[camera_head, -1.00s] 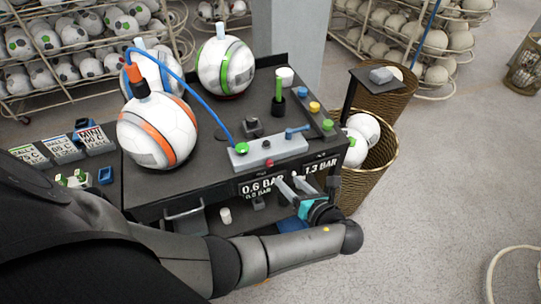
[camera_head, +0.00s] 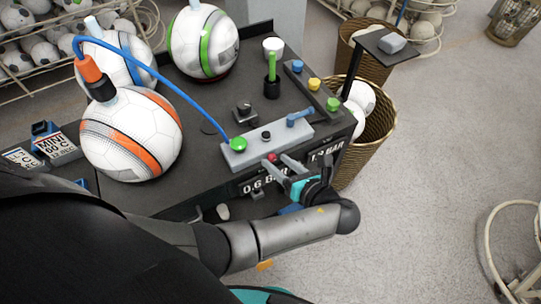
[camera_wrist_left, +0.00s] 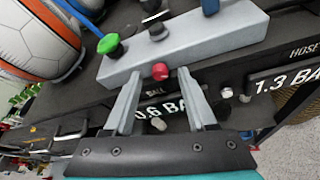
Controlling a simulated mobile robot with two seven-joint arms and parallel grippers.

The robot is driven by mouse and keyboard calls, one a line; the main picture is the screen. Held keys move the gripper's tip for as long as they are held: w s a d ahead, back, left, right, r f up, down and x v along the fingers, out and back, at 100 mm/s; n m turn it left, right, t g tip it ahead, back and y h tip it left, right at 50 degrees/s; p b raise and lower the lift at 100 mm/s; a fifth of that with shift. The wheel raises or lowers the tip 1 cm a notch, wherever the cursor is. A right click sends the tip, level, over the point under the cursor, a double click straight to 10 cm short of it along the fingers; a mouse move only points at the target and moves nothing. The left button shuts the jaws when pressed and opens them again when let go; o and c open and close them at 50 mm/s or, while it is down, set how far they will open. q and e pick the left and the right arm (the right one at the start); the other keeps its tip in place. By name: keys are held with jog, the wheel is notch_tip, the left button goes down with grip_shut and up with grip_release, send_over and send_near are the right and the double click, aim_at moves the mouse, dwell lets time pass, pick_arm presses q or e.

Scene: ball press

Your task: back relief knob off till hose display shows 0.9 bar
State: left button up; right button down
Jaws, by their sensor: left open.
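The grey valve block (camera_head: 245,155) sits at the cart's front edge. A red knob (camera_head: 271,157) sticks out of its front face; in the wrist view the red knob (camera_wrist_left: 160,71) lies between my fingertips. My left gripper (camera_head: 281,164) is open, its two fingers on either side of the knob in the picture; I cannot tell whether they touch it. The hose display (camera_wrist_left: 289,80) reads 1.3 BAR. The ball display (camera_wrist_left: 160,113) reads 0.6 BAR, partly covered by my fingers. My right gripper is not in view.
A green knob (camera_head: 238,144), a black knob (camera_head: 266,136) and a blue lever (camera_head: 299,118) are on the block. A blue hose (camera_head: 165,82) runs to the orange-striped ball (camera_head: 135,140). A wicker basket (camera_head: 375,135) stands right of the cart.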

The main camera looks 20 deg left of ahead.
pick_arm(q)
jog(key=shift+c, duration=0.4)
grip_shut()
dwell(0.4)
